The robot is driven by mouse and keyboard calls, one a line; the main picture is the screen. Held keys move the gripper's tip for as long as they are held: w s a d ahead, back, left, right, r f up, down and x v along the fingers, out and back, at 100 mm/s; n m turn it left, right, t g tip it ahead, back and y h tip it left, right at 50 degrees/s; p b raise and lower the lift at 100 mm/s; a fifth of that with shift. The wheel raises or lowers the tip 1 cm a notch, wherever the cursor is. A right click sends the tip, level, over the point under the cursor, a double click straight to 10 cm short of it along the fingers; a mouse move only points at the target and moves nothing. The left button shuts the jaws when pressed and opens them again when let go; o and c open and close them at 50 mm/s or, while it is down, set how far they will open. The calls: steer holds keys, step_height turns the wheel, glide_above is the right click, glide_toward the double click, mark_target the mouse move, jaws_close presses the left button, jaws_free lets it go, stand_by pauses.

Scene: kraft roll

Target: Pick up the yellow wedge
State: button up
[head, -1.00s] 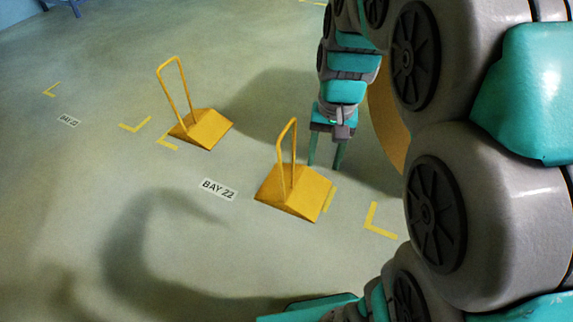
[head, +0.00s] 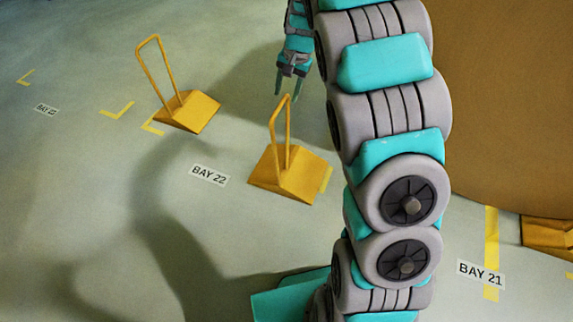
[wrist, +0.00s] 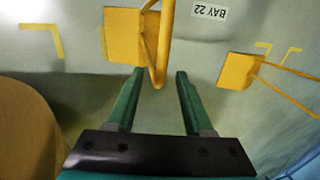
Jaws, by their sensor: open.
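Two yellow wedges with tall loop handles stand on the floor in the head view. The nearer wedge (head: 289,177) sits right of the BAY 22 label, and the farther wedge (head: 190,112) stands up and to its left. Part of another yellow wedge (head: 549,235) shows at the right edge. My gripper (head: 287,92) is open and empty, above and behind the nearer wedge's handle. In the wrist view, one wedge (wrist: 123,36) lies ahead of my open fingers (wrist: 159,72), its handle loop reaching toward the gap between the tips. A second wedge (wrist: 236,71) is to the right.
A large brown roll (head: 512,110) fills the right side of the head view and shows at the wrist view's lower left (wrist: 30,140). Yellow corner marks and bay labels lie flat on the floor. Open floor lies to the left.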

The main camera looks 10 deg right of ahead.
step_height(320, 180, down, 6)
steer(key=a, duration=0.1)
steer(key=shift+w+a, duration=0.2)
steer(key=shift+w, duration=0.05)
jaws_close()
stand_by(0.4)
stand_by(1.0)
